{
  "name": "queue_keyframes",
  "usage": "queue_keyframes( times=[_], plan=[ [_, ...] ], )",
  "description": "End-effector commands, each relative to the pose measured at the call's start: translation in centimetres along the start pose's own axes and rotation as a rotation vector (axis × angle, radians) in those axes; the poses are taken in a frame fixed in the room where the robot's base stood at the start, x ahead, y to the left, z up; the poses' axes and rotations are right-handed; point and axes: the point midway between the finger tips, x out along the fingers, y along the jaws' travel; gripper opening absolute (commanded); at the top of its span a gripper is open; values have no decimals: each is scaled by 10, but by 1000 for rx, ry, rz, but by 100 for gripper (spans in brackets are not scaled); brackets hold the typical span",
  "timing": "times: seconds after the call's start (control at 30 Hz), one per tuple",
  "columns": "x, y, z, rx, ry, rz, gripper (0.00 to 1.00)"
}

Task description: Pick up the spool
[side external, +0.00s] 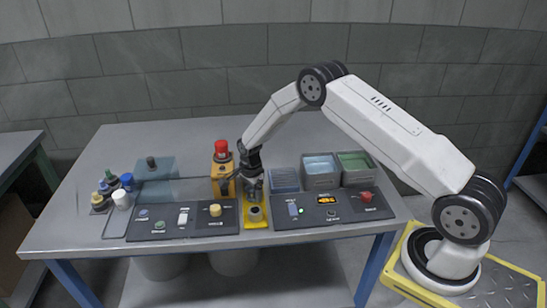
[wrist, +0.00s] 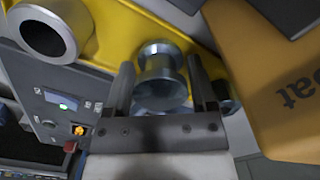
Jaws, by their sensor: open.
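The spool (wrist: 162,88) is a shiny metal piece with wide round ends and a narrower waist. In the wrist view it stands at the yellow plate (wrist: 120,28), between the two fingers of my gripper (wrist: 160,68). The fingers are open, with a visible gap on the spool's right; on its left the gap is too narrow to judge contact. In the side view my gripper (side external: 252,188) points down over the yellow plate (side external: 256,223); I cannot make out the spool there.
A hollow grey cylinder (wrist: 42,28) stands on the same plate. An orange container with a red cap (side external: 222,172) is close on the left. Control panels (side external: 183,222) (side external: 330,208) flank the plate. Grey bins (side external: 320,171) stand behind right; small bottles (side external: 110,180) are far left.

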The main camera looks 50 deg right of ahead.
Motion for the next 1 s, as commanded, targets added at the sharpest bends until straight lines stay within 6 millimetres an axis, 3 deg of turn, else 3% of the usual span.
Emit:
queue_keyframes(
  times=[0.4, 0.6, 0.63, 1.0],
  plan=[
    [0, 0, 0, 0, 0, -1, 69],
    [0, 0, 0, 0, 0, -1, 6],
    [0, 0, 0, 0, 0, -1, 0],
    [-4, -1, 0, 0, 0, -2, 0]
  ],
)
